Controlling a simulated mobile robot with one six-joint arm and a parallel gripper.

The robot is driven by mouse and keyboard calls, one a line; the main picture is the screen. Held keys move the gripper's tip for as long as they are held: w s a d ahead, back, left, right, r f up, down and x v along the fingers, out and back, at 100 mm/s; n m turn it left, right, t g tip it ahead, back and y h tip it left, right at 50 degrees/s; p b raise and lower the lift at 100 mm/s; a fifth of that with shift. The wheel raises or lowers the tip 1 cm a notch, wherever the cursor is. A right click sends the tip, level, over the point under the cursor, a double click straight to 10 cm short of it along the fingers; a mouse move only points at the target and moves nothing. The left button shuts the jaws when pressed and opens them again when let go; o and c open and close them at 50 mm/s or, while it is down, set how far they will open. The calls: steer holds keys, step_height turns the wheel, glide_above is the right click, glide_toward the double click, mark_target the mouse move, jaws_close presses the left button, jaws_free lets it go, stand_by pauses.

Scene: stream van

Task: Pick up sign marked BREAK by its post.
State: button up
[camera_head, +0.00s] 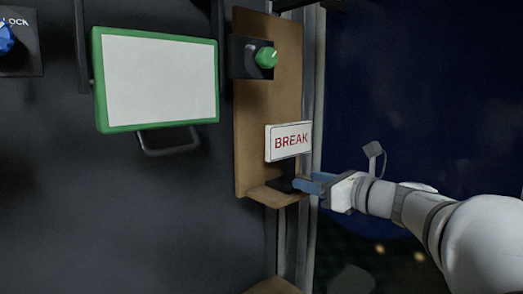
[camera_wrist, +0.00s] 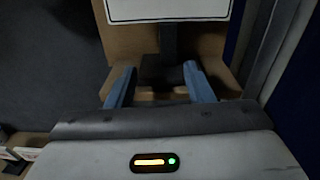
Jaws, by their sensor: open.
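The white sign marked BREAK (camera_head: 288,141) in red letters stands upright on a small wooden ledge (camera_head: 268,196). Its lower part also shows at the top of the wrist view (camera_wrist: 168,9). Its dark post (camera_wrist: 168,42) runs down from the plate to a dark base (camera_wrist: 163,74). My gripper (camera_head: 303,185) is at the ledge, below the plate and to the right of the post in the head view. In the wrist view my open gripper (camera_wrist: 158,80) has its two blue fingers either side of the post's line. I cannot tell whether the fingers touch the base.
A wooden backboard (camera_head: 262,100) stands behind the sign. A green knob (camera_head: 266,58) on a dark box is above it. A green-framed white panel (camera_head: 160,80) hangs to the left. A grey upright (camera_head: 312,90) runs close on the right.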

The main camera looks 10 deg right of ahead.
mark_target(293, 168)
steer(key=w, duration=0.1)
steer(key=r, duration=0.1)
steer(key=w, duration=0.1)
steer(key=shift+w+a+r+m+t+p, duration=0.15)
steer(key=shift+w+a+m+t+p, duration=0.15)
steer(key=shift+w+p, duration=0.1)
steer(key=p+x, duration=0.2)
steer(key=x, duration=0.3)
steer(key=shift+w+a, duration=0.15)
steer(key=shift+w, duration=0.05)
steer(key=shift+c, duration=0.5)
jaws_close()
